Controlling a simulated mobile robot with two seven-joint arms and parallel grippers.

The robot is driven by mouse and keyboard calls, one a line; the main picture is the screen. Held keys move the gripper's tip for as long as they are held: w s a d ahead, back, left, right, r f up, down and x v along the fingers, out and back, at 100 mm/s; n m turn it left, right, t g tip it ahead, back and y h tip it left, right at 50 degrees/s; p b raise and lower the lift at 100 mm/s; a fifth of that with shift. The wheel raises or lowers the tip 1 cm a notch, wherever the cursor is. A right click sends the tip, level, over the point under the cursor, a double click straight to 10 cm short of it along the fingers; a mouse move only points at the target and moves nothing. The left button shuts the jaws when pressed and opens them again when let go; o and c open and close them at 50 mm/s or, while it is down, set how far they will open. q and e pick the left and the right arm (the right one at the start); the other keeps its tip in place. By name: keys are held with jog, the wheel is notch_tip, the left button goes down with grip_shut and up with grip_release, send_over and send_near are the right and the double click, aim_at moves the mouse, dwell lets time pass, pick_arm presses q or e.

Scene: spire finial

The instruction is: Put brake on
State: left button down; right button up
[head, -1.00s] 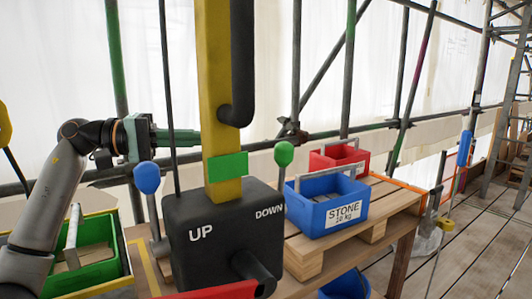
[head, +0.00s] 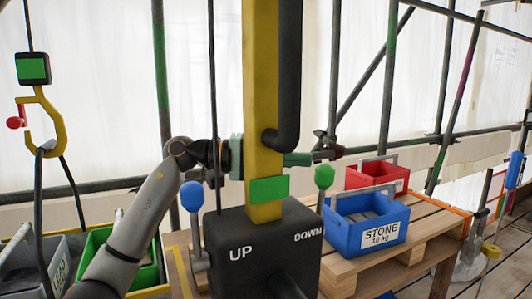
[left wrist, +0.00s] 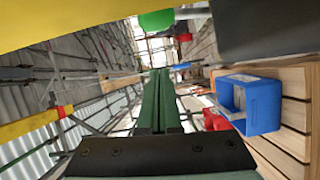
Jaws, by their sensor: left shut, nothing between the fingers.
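A black winch box (head: 250,255) marked UP and DOWN carries a lever with a blue knob (head: 192,196) on its left and one with a green knob (head: 324,177) on its right. I cannot tell which is the brake. My left gripper (head: 310,159) reaches behind the yellow post (head: 262,100), and its green fingers come out on the right, just above and left of the green knob in the picture. It is shut and empty; the closed fingers also show in the left wrist view (left wrist: 160,75). My right gripper is not in view.
A blue STONE crate (head: 345,232) and a red crate (head: 388,175) stand on a wooden pallet (head: 430,233) at right. A yellow hook (head: 58,125) hangs at left above a grey LEAD crate (head: 50,245). A black bent pipe (head: 290,80) stands beside the post.

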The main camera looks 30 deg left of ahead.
aim_at(321, 201)
pick_arm(q)
jog(key=s, duration=0.1)
jog(key=s+d, duration=0.2)
jog(key=shift+f, duration=0.25)
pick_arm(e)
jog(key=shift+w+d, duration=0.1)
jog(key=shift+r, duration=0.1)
pick_arm(q)
jog(key=shift+d, duration=0.2)
